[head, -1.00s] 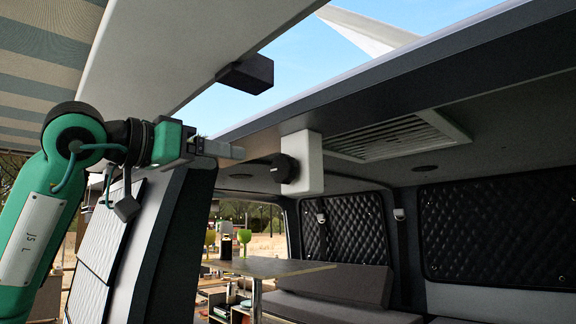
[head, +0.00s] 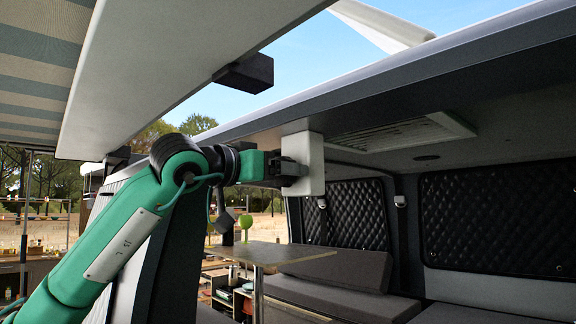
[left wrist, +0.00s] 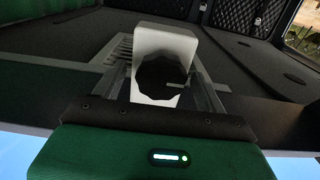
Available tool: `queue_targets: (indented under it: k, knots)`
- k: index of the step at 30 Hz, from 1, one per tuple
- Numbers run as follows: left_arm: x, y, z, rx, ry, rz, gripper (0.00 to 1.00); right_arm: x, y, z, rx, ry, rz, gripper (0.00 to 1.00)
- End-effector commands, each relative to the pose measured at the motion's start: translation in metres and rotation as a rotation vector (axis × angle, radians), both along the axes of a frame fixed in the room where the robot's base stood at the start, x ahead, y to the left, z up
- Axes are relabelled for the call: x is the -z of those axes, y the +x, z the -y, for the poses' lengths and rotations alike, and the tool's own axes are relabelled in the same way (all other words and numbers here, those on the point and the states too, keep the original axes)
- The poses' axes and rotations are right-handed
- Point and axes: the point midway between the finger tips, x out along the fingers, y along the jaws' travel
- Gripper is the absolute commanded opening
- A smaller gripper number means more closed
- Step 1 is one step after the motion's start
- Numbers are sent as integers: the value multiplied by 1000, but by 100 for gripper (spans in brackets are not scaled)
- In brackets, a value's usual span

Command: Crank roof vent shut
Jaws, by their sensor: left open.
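A white crank box (head: 314,160) hangs under the van's rear roof edge. Its dark faceted knob (left wrist: 162,76) faces my left gripper and shows clearly in the left wrist view. My left gripper (left wrist: 163,88) is open, with one finger on each side of the knob; I cannot tell whether they touch it. In the head view the left gripper (head: 289,169) is at the box and mostly hides the knob. The slatted roof vent (head: 395,136) is in the ceiling behind the box. A pale lid (head: 385,25) stands tilted up above the roof. My right gripper is out of view.
The raised tailgate (head: 185,65) with a black block (head: 246,73) is above my left arm. The van's side pillar (head: 180,245) stands beside the arm. A table (head: 270,253) and grey bench cushions (head: 335,270) are lower inside.

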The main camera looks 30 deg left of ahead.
Motion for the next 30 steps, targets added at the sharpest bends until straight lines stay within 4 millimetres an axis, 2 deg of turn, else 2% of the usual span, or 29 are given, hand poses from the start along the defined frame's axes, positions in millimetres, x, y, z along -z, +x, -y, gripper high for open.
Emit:
queue_targets:
  k: [5, 12, 22, 30]
  knots:
    - [0, 0, 0, 0, 0, 0, 74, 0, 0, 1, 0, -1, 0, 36]
    - [0, 0, 0, 0, 0, 0, 30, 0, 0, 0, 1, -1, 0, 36]
    - [1, 0, 1, 2, -33, -12, 30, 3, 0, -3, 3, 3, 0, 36]
    - [2, 0, 2, 3, -181, -64, 30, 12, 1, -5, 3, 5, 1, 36]
